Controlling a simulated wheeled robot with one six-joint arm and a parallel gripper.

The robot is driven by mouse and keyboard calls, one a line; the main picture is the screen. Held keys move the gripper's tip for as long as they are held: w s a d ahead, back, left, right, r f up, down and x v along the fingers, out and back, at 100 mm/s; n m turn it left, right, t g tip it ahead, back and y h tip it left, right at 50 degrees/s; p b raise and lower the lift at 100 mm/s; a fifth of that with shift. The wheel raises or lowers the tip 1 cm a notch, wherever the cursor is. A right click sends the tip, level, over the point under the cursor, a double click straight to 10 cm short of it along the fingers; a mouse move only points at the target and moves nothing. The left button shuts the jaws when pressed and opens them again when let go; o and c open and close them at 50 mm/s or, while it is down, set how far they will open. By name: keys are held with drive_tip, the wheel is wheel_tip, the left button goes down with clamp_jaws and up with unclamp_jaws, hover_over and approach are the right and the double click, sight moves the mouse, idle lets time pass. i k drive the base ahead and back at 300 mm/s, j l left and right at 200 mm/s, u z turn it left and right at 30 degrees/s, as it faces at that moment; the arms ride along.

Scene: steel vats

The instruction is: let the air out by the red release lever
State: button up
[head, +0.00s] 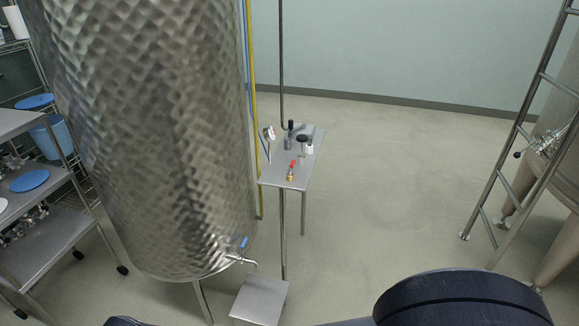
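The red release lever (292,164) is a small red handle on a brass-coloured fitting. It is near the front of a small steel shelf table (280,181) beside the big dimpled steel vat (150,130). Behind it are black-topped fittings (303,140) and a small white bottle-like thing (309,149). A round white-faced dial (269,133) stands at the shelf's left edge. The lever is small here, and its exact setting cannot be told. My gripper is not in view; only dark rounded parts of my own body show at the bottom edge.
A vat tap with a blue handle (244,243) juts out above a low steel stand (260,298). Shelving with blue lids (30,181) is at left. A ladder (520,130) and another vat stand at right. The floor (390,190) between is clear.

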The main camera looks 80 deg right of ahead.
sight(290, 171)
drive_tip(key=z, duration=2.2)
drive_tip(key=i+l+z, duration=0.45)
drive_tip(key=i, duration=0.4)
drive_tip(key=l, duration=0.1)
